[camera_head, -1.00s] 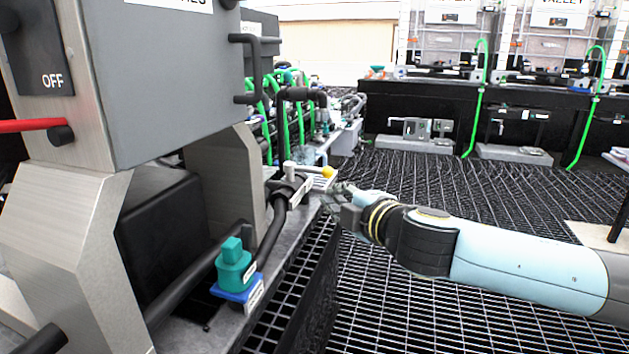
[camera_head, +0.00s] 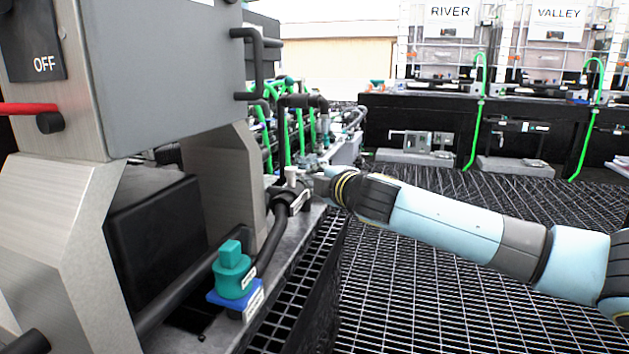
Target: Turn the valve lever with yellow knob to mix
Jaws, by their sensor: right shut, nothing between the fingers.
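The valve (camera_head: 284,193) sits on the grey bench, with a black pipe curving down from it and a pale upright stub (camera_head: 291,174) on top. A white label plate (camera_head: 301,201) is beside it. My right gripper (camera_head: 318,183) is at the right side of this valve, shut with nothing held. The yellow knob of the lever does not show now; the gripper covers the spot where it was. I cannot tell whether the gripper touches the lever. My left gripper is out of view.
A teal fitting on a blue base (camera_head: 233,277) stands nearer on the bench. A large grey cabinet (camera_head: 165,85) with an OFF panel overhangs the left side. Green hoses and pipes lie behind the valve. Open dark grating (camera_head: 430,290) lies to the right.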

